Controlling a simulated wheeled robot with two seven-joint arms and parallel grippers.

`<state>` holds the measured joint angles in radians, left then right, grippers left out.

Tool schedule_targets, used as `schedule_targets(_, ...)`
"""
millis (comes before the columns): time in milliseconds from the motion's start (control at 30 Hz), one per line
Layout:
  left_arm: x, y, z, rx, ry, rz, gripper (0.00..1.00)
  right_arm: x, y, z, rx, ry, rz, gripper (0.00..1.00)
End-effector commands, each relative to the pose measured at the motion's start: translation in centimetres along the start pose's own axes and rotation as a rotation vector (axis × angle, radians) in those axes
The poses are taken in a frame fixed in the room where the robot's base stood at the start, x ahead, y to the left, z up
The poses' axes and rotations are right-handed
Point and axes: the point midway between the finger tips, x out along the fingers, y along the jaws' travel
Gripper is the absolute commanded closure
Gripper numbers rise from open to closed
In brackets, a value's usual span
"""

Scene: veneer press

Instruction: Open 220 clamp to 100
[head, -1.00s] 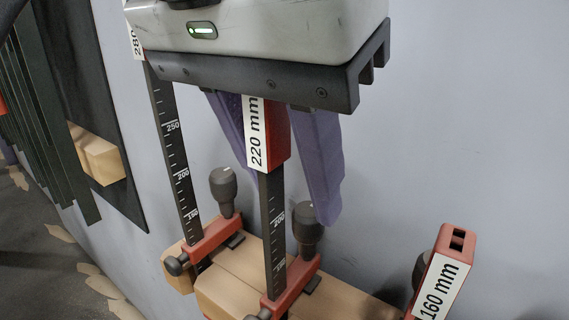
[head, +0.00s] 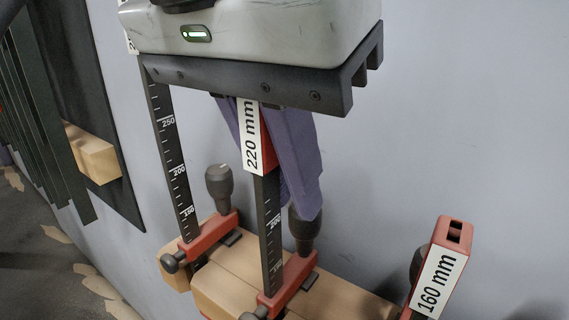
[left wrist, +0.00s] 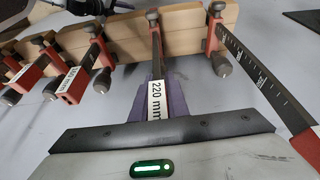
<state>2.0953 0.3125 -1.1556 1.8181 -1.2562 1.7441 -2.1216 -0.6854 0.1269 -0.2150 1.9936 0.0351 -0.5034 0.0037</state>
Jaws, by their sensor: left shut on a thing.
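The 220 mm clamp (head: 268,210) stands upright with a dark scaled bar and a red top end with a white label. My left gripper (head: 268,158) has its purple fingers shut on that red top end, below the dark palm. The clamp's red lower jaw (head: 291,284) sits low on the bar by the wood block, near the bottom of the visible scale, with a dark handle (head: 304,231) beside it. In the left wrist view the 220 label (left wrist: 156,99) shows between the fingers, and the bar (left wrist: 156,55) runs away to the wood. My right gripper is not in view.
The 280 clamp's bar (head: 172,160) stands close on the left. The 160 mm clamp (head: 440,265) stands at the right.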

Motion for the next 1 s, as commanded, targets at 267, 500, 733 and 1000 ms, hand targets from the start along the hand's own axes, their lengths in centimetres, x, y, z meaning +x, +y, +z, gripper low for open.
schedule_targets(267, 0.84, 0.02, 0.37, 0.001, -0.004, -0.001, 1.0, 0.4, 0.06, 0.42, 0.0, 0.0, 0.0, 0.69)
schedule_targets(500, 0.86, 0.02, 0.4, 0.002, -0.005, -0.001, 0.83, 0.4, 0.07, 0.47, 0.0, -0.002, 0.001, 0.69)
schedule_targets(733, 0.82, 0.01, 0.37, 0.001, -0.004, -0.001, 0.64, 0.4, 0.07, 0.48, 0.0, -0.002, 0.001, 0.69)
schedule_targets(1000, 0.52, 0.02, 0.36, 0.001, -0.004, -0.001, 0.64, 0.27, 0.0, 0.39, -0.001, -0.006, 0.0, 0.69)
